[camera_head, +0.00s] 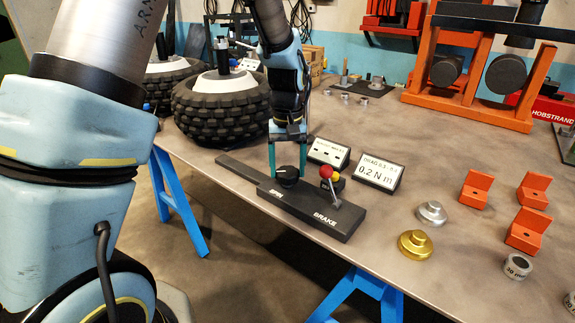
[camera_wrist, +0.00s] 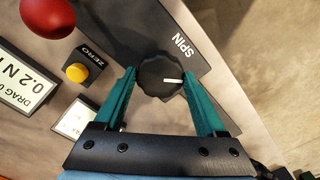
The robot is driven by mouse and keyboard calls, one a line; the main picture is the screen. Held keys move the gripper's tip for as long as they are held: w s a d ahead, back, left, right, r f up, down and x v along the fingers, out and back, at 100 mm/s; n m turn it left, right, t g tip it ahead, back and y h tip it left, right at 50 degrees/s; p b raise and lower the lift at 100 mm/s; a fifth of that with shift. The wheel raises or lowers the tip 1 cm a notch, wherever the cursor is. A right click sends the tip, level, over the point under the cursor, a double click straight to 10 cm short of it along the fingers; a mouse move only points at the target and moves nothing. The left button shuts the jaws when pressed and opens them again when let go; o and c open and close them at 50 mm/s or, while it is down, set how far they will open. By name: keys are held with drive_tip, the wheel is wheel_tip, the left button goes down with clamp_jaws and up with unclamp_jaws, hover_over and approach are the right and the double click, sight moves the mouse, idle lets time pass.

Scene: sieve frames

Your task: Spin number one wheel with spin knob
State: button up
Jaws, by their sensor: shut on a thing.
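The black spin knob (camera_head: 288,176) stands on the dark control panel (camera_head: 262,190), beside the SPIN label. In the wrist view, the knob (camera_wrist: 160,77) has a scalloped rim and a white mark pointing right. My gripper (camera_head: 287,171) is down at the knob, its teal fingers on either side of it. In the wrist view, my gripper (camera_wrist: 158,73) is shut on the knob. Two knobbly black tyres with white hubs stand at the back left, a nearer wheel (camera_head: 215,122) and a farther wheel (camera_head: 168,78). I cannot tell which is number one.
A red-balled brake lever (camera_head: 326,171) and yellow ZERO button (camera_wrist: 76,73) are close by. A drag display (camera_head: 380,173) reads 0.2 N m; another display (camera_head: 328,152) stands beside it. Orange blocks (camera_head: 476,189), a gold weight (camera_head: 415,244) and a silver weight (camera_head: 431,213) occupy the right.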

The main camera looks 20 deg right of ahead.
sight(287, 171)
drive_tip(key=shift+m, duration=1.2)
drive_tip(key=o, duration=1.3)
wheel_tip(287, 171, up, 11)
drive_tip(key=shift+f+b, duration=0.1)
drive_tip(key=shift+b, duration=0.25)
drive_tip(key=s+a+f+n, duration=0.1)
drive_tip(key=a, duration=0.9)
drive_tip(key=s+a+f+n+t+p, duration=0.1)
drive_tip(key=a+n, duration=0.1)
drive_tip(key=a, duration=0.8)
drive_tip(key=s+a+f+n+p, duration=0.1)
drive_tip(key=s+a+n, duration=0.1)
drive_tip(key=a, duration=0.8)
drive_tip(key=shift+a+f+t, duration=0.1)
drive_tip(key=shift+f+t, duration=0.2)
drive_tip(key=shift+f, duration=0.05)
